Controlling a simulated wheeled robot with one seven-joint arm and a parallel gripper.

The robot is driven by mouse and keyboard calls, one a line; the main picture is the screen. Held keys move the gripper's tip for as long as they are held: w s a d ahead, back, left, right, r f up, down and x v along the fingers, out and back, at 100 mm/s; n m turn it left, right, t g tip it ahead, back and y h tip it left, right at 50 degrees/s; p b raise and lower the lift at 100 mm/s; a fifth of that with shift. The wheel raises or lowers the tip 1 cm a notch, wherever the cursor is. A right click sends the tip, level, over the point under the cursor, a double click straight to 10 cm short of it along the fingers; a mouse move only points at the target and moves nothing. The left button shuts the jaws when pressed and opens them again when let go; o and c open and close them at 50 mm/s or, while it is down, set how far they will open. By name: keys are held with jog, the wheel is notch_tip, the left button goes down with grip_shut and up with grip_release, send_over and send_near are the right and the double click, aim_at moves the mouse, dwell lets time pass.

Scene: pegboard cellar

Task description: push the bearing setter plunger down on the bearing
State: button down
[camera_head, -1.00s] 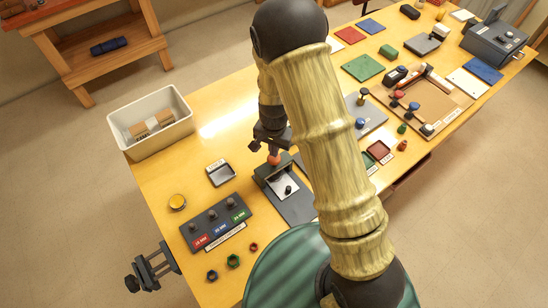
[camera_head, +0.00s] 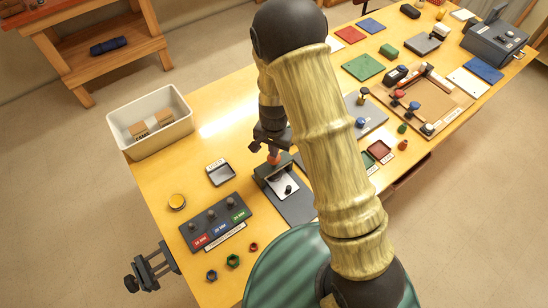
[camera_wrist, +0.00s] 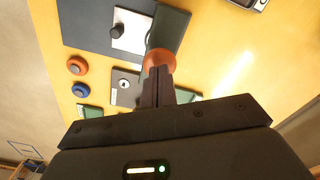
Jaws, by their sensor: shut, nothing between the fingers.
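The bearing setter (camera_head: 291,202) is a dark base plate with a raised block, on the near part of the yellow bench. A pale silver plate on it carries a small dark knob-like piece (camera_head: 289,189); both also show in the wrist view (camera_wrist: 117,30). The orange plunger knob (camera_head: 274,159) is at the block's far end. My gripper (camera_head: 272,150) is shut and empty, with its fingertips at the orange knob. In the wrist view the fingers (camera_wrist: 155,85) overlap the orange knob (camera_wrist: 160,58); I cannot tell whether they touch it. I cannot make out the bearing for certain.
A white bin (camera_head: 150,125) with small boxes stands at the back left. My arm hides part of the bench to the right.

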jog(key=shift+f+b, duration=0.8)
jog(key=shift+f, duration=0.45)
jog(key=shift+r, duration=0.2)
jog(key=shift+r+p, duration=2.5)
jog(key=shift+r, duration=0.4)
jog(key=shift+d+r, duration=0.25)
jog(key=shift+r, duration=0.05)
jog(key=s+d+r+n+t+b, duration=0.2)
jog(key=s+d+r+n+b, duration=0.2)
jog(key=s+d+r, duration=0.8)
jog(key=shift+s+d+r+n+t, duration=0.25)
jog(key=shift+d+r+n+t, duration=0.05)
jog(key=shift+d+r+n, duration=0.3)
